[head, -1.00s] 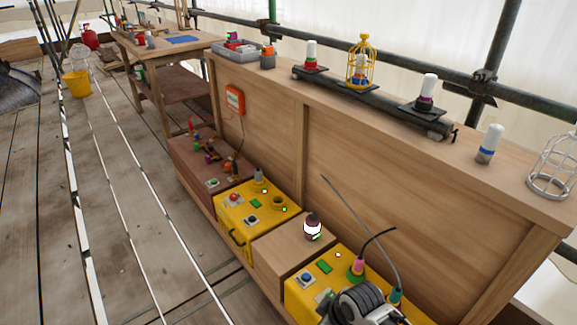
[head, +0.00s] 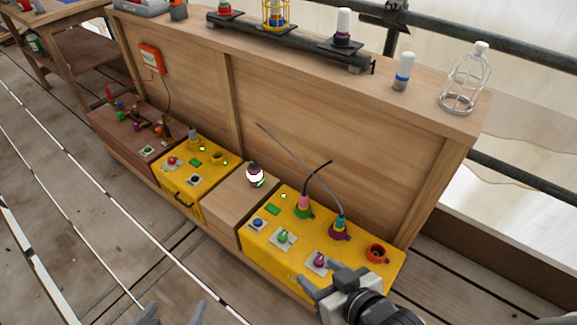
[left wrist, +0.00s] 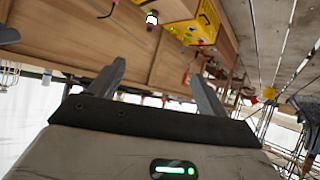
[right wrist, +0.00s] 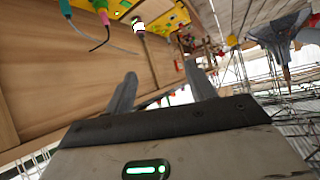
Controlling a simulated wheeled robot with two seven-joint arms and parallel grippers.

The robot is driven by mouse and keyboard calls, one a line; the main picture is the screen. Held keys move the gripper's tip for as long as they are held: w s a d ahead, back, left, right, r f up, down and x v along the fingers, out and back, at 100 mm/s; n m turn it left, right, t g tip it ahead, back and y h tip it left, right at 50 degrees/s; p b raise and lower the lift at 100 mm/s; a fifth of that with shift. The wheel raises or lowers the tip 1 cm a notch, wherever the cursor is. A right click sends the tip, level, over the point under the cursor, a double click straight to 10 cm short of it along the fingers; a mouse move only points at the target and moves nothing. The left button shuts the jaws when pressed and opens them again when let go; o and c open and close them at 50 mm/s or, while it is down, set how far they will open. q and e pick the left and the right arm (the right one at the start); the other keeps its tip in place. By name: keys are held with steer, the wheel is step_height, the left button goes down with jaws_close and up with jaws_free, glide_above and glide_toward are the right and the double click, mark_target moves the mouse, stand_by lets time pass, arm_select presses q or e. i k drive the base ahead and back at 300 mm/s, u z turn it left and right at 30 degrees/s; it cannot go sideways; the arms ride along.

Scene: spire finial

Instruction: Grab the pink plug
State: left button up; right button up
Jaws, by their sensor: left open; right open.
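The pink plug (head: 304,202) stands in a green socket (head: 304,212) on the nearer yellow box (head: 270,235), with a black cable arching up from it. It also shows at the top left of the right wrist view (right wrist: 99,5). A teal plug (head: 340,222) with a grey cable stands in a purple socket to its right. My right gripper (head: 318,276) is open and empty, at the box's front edge, apart from the pink plug. My left gripper (head: 173,310) is open and empty at the bottom edge of the head view, far from the plug.
An empty orange socket (head: 377,253) and several buttons sit on the same box. A wooden block with a dark, white-banded item (head: 256,174) separates it from another yellow box (head: 185,170). A wooden panel (head: 290,110) rises behind. The plank floor (head: 80,230) is clear.

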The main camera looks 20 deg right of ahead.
mark_target(303, 204)
steer(key=u, duration=0.4)
steer(key=k, duration=0.55)
steer(key=u, duration=0.8)
steer(key=i, duration=1.35)
steer(key=z, duration=1.25)
steer(key=i, duration=0.7)
steer(key=z, duration=0.65)
